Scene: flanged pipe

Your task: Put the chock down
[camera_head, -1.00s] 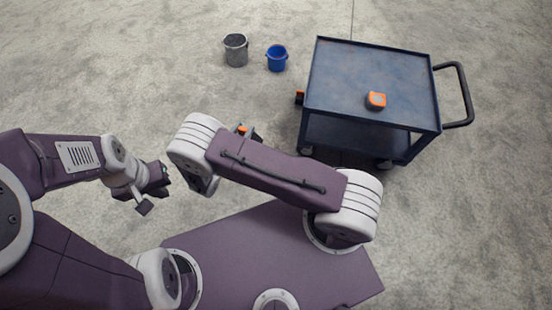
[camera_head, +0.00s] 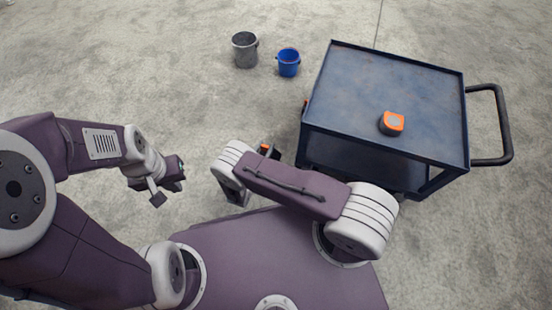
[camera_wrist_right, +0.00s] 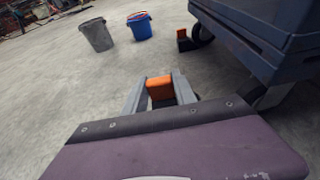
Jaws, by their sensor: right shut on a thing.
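A chock with an orange top and dark body (camera_wrist_right: 160,88) is between the two grey fingers of my right gripper (camera_wrist_right: 160,92) in the right wrist view. The gripper is shut on it, and the floor shows beyond. In the head view only a bit of the chock's orange (camera_head: 265,148) shows past my right arm, left of the cart; my right gripper (camera_head: 272,153) is mostly hidden by that arm. My left gripper (camera_head: 169,187) is empty, with its fingers apart, over bare floor at the left.
A blue cart (camera_head: 345,65) with a black handle stands at the right. An orange and grey device (camera_head: 391,123) lies on its top. Another orange and black chock (camera_wrist_right: 184,40) sits by a cart wheel. A grey bucket (camera_head: 245,50) and blue bucket (camera_head: 288,62) stand on open floor.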

